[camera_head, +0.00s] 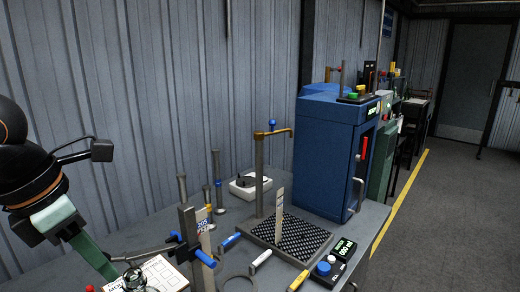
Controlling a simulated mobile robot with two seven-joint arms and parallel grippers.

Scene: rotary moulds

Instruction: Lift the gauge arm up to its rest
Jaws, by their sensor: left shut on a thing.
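My left arm comes in from the left edge. Its gripper (118,277) is low in the picture, at the outer end of a thin dark gauge arm (147,252). The gripper is shut on it, though the exact contact is hard to see. A round dial (134,278) hangs at this end, beside a white sheet with a printed grid (163,273). The gauge arm runs right to a grey upright post (188,227) with blue knobs (205,258) and a small label plate. I cannot make out the rest clearly. My right gripper is not in view.
A perforated plate (305,234) with a tall post (259,176) and brass crossarm stands right of the gauge. Several short posts stand behind it. A button box (325,269) and handled tools lie in front. A blue cabinet (330,150) stands behind, right.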

